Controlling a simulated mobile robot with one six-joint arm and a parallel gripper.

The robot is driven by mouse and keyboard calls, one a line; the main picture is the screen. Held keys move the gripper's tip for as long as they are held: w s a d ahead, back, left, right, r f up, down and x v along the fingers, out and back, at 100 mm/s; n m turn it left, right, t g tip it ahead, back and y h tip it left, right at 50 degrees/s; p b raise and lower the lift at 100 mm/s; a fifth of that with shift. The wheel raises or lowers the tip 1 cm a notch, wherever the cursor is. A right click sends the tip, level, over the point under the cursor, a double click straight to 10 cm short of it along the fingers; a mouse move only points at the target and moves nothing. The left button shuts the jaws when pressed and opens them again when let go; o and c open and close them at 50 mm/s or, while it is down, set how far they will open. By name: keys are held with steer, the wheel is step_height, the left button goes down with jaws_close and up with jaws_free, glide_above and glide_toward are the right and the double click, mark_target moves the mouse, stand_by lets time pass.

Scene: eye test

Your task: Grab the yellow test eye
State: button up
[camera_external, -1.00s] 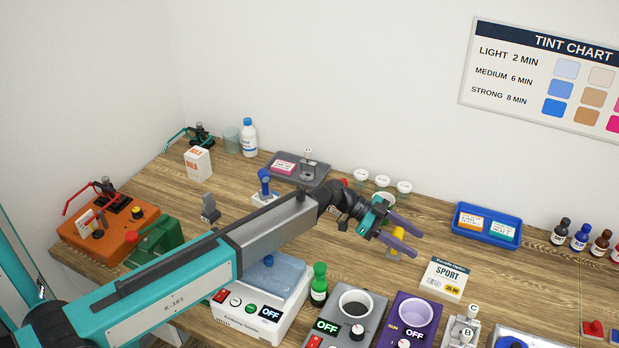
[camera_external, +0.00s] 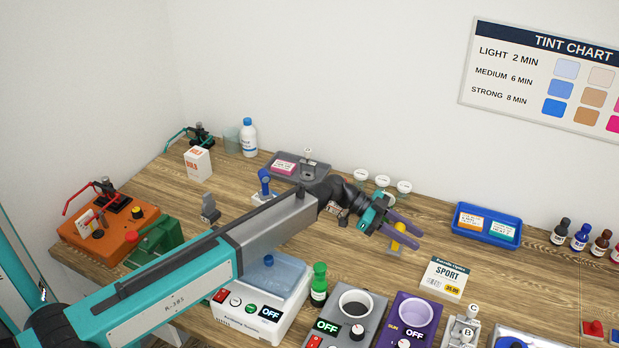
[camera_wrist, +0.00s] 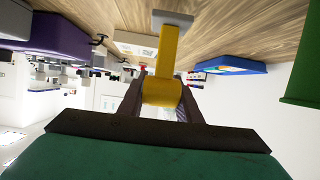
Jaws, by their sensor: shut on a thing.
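The yellow test eye (camera_external: 398,230) is between the two purple fingers of my gripper (camera_external: 417,239) in the external view, partly hidden by them. In the wrist view the yellow test eye (camera_wrist: 166,55) has a broad rounded end between the dark fingers of my gripper (camera_wrist: 160,92). Its narrower stem runs to a small grey foot (camera_wrist: 172,18) near the wood top. My gripper is shut on the rounded end. I cannot tell whether the foot touches the table.
A white SPORT box (camera_external: 443,278) stands to the right in front. A blue tray (camera_external: 487,224) lies further right. White cups (camera_external: 382,181) are behind my gripper. A purple bath unit (camera_external: 418,310) and a grey one (camera_external: 345,325) stand in front.

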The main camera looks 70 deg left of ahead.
steer(key=s+d+r+b, duration=0.1)
steer(key=s+b, duration=0.1)
steer(key=s, duration=0.6)
steer(key=s+d+r+b, duration=0.2)
steer(key=s+b, duration=0.1)
steer(key=s, duration=0.4)
steer(key=shift+s+r+b, duration=0.15)
steer(key=shift+s+b, duration=0.2)
stand_by(0.6)
